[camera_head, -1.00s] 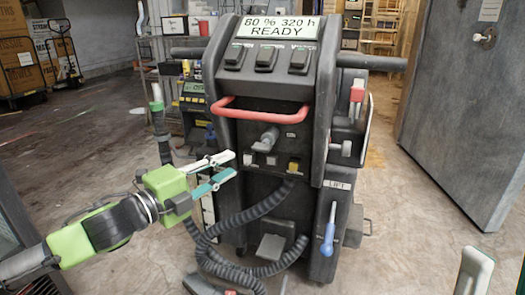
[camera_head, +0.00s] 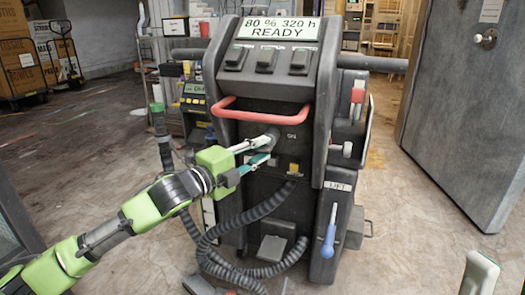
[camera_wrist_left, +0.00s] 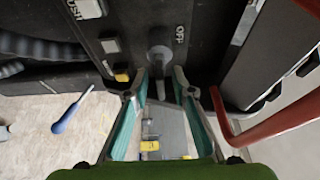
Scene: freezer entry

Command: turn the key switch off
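The key switch (camera_head: 269,137) is a grey knob on the dark front panel of the machine, below the red handle, with an ON label to its right. In the left wrist view, the grey switch (camera_wrist_left: 160,58) has an OFF label beside it. My left gripper (camera_head: 274,149) is at the panel by the switch. In the left wrist view, my left gripper's teal fingers (camera_wrist_left: 161,78) are apart, one on each side of the switch. Contact cannot be told. A pale piece, seemingly of my right gripper (camera_head: 479,272), shows at the lower right corner; most of it is cut off.
The red handle (camera_head: 262,112) crosses above the switch and shows close at right in the left wrist view (camera_wrist_left: 275,125). A yellow button (camera_head: 294,168), a blue-handled lever (camera_head: 329,236) and a black corrugated hose (camera_head: 240,225) are nearby. A grey door (camera_head: 465,120) stands at right.

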